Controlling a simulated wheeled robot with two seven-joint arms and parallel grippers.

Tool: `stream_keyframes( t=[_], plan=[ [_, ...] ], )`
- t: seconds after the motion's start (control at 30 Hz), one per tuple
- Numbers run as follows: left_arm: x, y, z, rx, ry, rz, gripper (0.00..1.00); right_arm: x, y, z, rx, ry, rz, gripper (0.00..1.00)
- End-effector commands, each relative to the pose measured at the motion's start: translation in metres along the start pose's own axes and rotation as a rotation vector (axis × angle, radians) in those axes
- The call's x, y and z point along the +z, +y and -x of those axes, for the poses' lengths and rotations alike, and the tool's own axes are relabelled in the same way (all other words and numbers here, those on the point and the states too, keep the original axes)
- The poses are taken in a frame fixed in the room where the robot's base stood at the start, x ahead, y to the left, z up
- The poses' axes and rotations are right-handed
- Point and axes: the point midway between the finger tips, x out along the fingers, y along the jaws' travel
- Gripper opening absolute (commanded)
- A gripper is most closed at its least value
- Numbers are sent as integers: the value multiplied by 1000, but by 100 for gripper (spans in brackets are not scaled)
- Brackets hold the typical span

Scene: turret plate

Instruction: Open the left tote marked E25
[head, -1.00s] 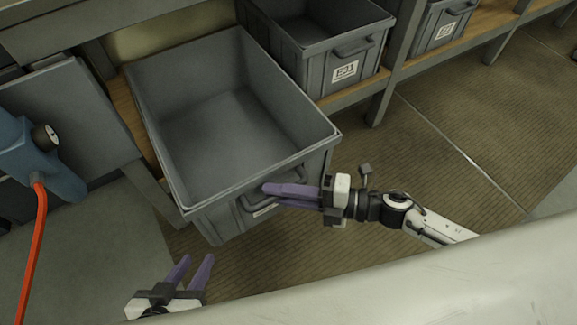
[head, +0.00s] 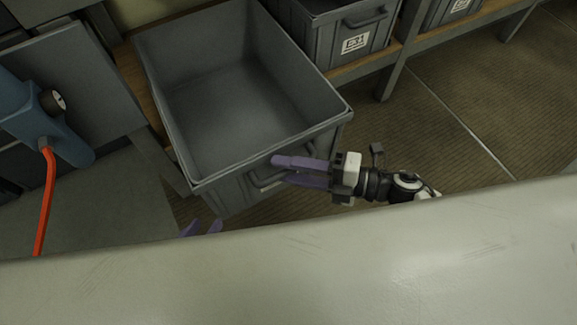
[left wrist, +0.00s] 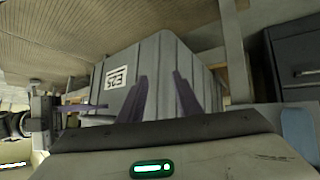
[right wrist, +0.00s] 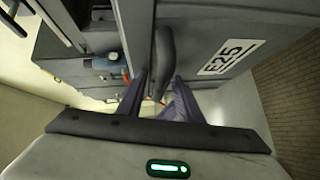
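The grey E25 tote (head: 200,189) is a deep, open-topped bin. It sticks out from the shelf and looks empty inside. Its label (right wrist: 230,58) shows beside the handle in the right wrist view, and the tote's front (left wrist: 150,60) also shows in the left wrist view.
Another labelled grey tote (head: 345,50) sits on the wooden shelf to the right. A shelf post (head: 395,70) stands beside it. A blue device (head: 50,130) with a red cable is at the left. Brown floor (head: 470,130) is clear at the right.

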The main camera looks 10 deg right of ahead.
Motion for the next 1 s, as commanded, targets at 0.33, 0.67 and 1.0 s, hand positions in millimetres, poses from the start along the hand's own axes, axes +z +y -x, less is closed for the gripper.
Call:
stream_keyframes(
  t=[0.33, 0.67, 1.0],
  plan=[
    [-2, 0, 3, -1, -4, -5, 31, 0, -1, 53, -6, -1, -1, 32],
    [-2, 0, 3, -3, -9, -11, 31, 0, 0, 99, -2, -1, 0, 32],
    [-2, -1, 3, -4, -9, -12, 31, 0, 0, 103, 0, 0, 1, 32]
  ],
)
